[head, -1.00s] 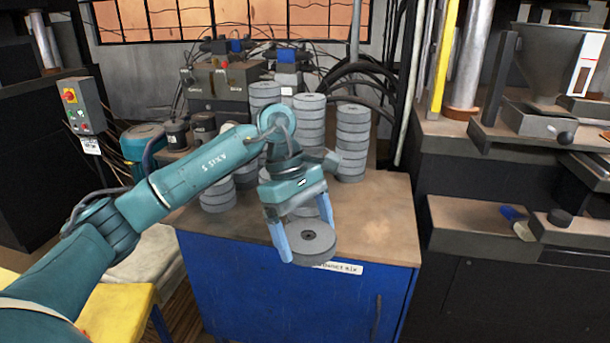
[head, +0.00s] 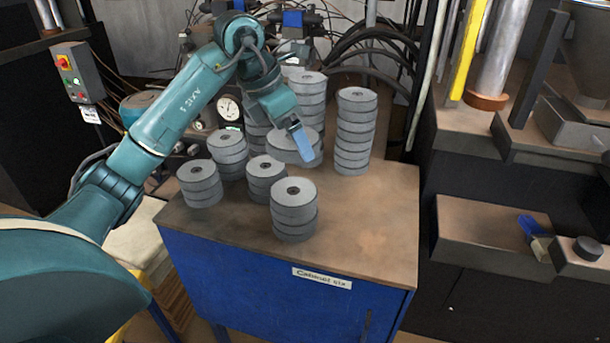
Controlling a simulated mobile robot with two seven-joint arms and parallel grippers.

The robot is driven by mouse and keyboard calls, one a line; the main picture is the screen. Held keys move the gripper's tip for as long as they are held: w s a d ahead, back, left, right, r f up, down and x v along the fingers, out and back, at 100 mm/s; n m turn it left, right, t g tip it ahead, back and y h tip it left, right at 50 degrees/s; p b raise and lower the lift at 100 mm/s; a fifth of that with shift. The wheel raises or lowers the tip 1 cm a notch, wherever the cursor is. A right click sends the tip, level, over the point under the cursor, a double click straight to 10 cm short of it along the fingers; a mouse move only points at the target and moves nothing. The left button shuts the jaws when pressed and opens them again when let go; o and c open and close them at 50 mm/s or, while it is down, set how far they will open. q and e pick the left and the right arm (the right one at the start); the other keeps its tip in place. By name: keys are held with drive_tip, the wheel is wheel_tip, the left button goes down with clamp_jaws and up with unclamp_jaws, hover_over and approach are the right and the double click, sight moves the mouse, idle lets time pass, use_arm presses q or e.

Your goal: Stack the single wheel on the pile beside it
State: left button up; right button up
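My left gripper (head: 303,143) is at the back middle of the cabinet top, seen from the side. One blue finger lies against the near side of a grey wheel (head: 283,145); the other finger is hidden. The wheel looks wider than those around it and appears held, raised above the cabinet. My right gripper is not in view.
A tall pile (head: 355,135) stands right of the gripper, with another tall pile (head: 308,95) behind it. The brown cabinet top (head: 370,215) is clear at the front right. Gauges and hoses crowd the back; dark machinery stands to the right.

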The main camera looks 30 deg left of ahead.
sight(270, 143)
use_arm(q)
drive_tip(key=f, duration=0.5)
drive_tip(key=shift+s, duration=0.25)
drive_tip(key=shift+w+f, duration=0.1)
drive_tip(key=shift+f, duration=2.15)
drive_tip(key=shift+f, duration=0.15)
drive_tip(key=o, duration=1.1)
drive_tip(key=v, duration=1.2)
